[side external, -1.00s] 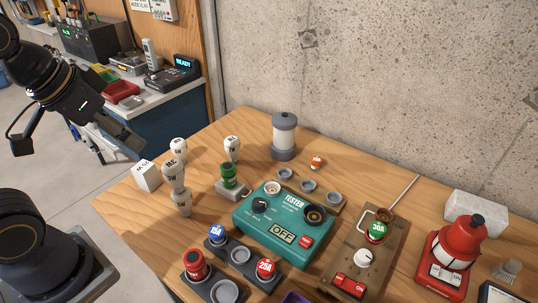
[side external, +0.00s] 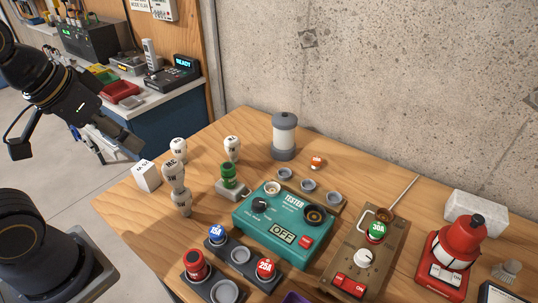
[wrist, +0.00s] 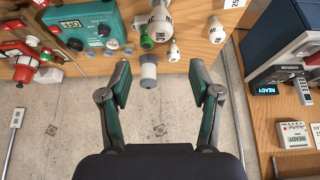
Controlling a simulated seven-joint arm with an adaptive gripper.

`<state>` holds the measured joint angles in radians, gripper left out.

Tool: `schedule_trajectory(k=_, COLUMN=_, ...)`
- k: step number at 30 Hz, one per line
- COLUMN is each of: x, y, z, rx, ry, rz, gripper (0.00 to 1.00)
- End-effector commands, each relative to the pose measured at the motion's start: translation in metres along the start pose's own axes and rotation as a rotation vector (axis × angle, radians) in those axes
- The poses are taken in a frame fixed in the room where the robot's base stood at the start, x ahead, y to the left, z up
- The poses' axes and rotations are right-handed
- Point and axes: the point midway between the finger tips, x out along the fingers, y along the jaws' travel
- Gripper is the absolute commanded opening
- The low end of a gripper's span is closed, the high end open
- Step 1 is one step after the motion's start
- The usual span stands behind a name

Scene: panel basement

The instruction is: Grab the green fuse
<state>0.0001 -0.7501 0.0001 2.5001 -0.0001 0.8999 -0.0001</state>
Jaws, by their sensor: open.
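A round green fuse marked 30A (side external: 376,231) sits upright on the brown board (side external: 345,262) at the right of the table in the side view. It also shows small at the left of the wrist view (wrist: 55,28). Another green cylindrical piece (side external: 228,175) stands on a small grey base, left of the teal tester (side external: 262,236). My gripper (side external: 120,149) is at the upper left in the side view, off the table's left edge and far from both green pieces. In the wrist view my gripper (wrist: 160,80) has its fingers spread and empty.
White bulbs (side external: 180,200) stand at the table's left. A grey-capped white cylinder (side external: 284,135) stands at the back. Blue and red fuses sit in the dark holder (side external: 240,270) at the front. A red lamp (side external: 462,240) is at the right. The concrete wall bounds the back.

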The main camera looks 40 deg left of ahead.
Motion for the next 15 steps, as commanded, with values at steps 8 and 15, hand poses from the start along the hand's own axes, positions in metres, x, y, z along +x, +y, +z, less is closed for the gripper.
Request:
schedule_trajectory(k=8, x=0.0, y=0.0, z=0.0, rx=0.002, ry=0.0, rz=0.0, gripper=0.63)
schedule_trajectory(k=15, x=-0.028, y=0.01, z=-0.062, rx=0.14, ry=0.107, rz=0.004, gripper=0.63)
